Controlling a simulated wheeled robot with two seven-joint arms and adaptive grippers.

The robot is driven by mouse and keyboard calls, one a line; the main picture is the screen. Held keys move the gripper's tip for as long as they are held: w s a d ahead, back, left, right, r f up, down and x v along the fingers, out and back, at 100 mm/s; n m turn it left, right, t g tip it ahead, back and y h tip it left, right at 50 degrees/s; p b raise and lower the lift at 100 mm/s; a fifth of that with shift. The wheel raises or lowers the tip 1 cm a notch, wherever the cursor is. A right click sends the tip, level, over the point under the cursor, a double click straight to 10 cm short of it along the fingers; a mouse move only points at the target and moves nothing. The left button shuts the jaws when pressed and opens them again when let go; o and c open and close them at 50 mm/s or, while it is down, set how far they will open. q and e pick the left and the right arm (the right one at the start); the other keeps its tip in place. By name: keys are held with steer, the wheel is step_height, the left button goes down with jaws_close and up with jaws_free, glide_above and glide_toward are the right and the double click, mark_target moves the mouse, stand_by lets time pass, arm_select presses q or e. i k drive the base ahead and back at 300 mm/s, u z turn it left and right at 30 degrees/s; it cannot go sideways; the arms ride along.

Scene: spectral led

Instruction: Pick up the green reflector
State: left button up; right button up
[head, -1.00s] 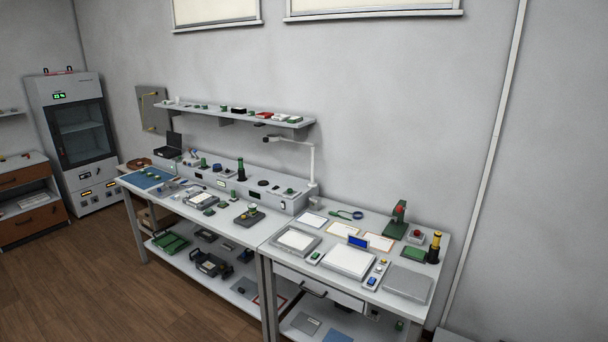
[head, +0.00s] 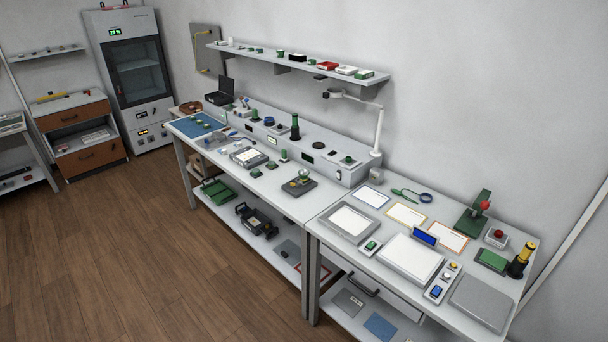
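Several small green things stand on the benches, and I cannot tell which is the green reflector. Small green pieces (head: 257,169) lie on the left bench, near a tester with a white face (head: 249,157). Others sit on the blue mat (head: 184,128) at that bench's far end. A dark green cylinder (head: 295,127) stands on the raised back ledge. A green block (head: 491,261) lies at the right end of the right bench. Neither of my grippers is in view.
The left bench (head: 228,184) and right bench (head: 333,257) stand along the wall, with lower shelves. A wall shelf (head: 290,62) and lamp arm (head: 379,130) overhang them. A tall glass-door cabinet (head: 138,78) stands far left. The wooden floor (head: 150,250) in front is clear.

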mark_target(303, 173)
steer(key=u, duration=0.6)
steer(key=i, duration=2.05)
steer(key=u, duration=0.05)
